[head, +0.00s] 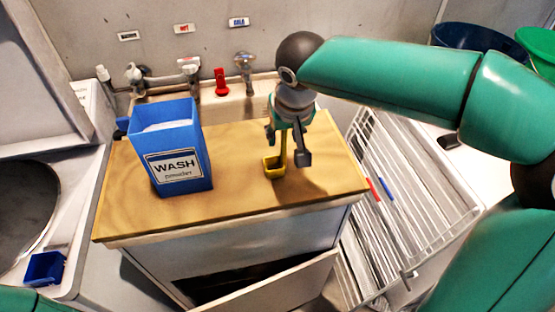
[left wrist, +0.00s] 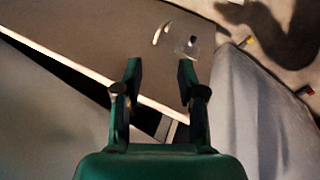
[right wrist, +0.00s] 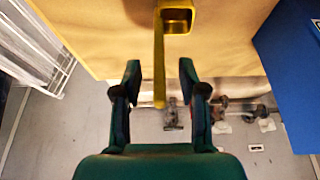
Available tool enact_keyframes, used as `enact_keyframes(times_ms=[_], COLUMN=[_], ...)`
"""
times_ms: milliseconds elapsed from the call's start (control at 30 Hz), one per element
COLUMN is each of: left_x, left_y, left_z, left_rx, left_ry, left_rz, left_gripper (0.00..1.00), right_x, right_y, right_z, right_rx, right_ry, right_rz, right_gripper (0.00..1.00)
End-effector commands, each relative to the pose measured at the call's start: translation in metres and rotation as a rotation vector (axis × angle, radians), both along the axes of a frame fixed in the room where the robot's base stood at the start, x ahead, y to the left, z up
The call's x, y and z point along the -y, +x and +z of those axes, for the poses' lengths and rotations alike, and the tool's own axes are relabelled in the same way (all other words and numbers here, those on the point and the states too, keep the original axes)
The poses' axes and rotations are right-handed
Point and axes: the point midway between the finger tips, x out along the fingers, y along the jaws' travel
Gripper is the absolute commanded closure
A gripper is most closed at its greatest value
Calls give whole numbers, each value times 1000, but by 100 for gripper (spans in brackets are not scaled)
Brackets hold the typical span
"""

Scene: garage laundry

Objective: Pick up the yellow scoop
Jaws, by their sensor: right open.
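The yellow scoop (head: 274,167) is on the wooden counter top (head: 235,200), its square cup low and its handle pointing up. My right gripper (head: 287,145) is above the cup, with its fingers apart around the handle. In the right wrist view the scoop (right wrist: 159,85) shows its handle running between the open fingers (right wrist: 160,70), with a gap on each side. The upper handle is partly hidden by the gripper in the head view. My left gripper (left wrist: 159,66) is open and empty in the left wrist view, away from the scoop.
A blue WASH box (head: 193,150) stands on the counter left of the scoop. Behind are a sink with taps (head: 245,65) and a red item (head: 221,82). A white wire rack (head: 390,190) is at the right. An open drawer (head: 270,285) juts out below. The counter's front is clear.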

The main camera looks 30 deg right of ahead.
Motion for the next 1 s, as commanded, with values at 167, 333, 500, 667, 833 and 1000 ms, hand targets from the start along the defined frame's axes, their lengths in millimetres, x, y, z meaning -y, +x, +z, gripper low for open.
enact_keyframes(times_ms=[167, 333, 500, 667, 833, 1000], left_x=[0, 0, 0, 0, 0, 0], left_y=[0, 0, 0, 0, 0, 0], left_z=[0, 0, 0, 0, 0, 0], left_rx=[0, 0, 0, 0, 0, 0], left_ry=[0, 0, 0, 0, 0, 0], left_rz=[0, 0, 0, 0, 0, 0], left_gripper=[60, 60, 60, 60, 60, 60], right_x=[2, 2, 2, 2, 2, 2], right_y=[5, 6, 5, 5, 5, 6], right_z=[-14, -15, -15, -15, -14, -14], right_rx=[-1, 0, 0, 0, 0, 1], right_ry=[1, 2, 2, 2, 1, 1], right_rz=[-2, -1, -1, -1, -1, -1], right_gripper=[58, 58, 78, 100, 100, 100])
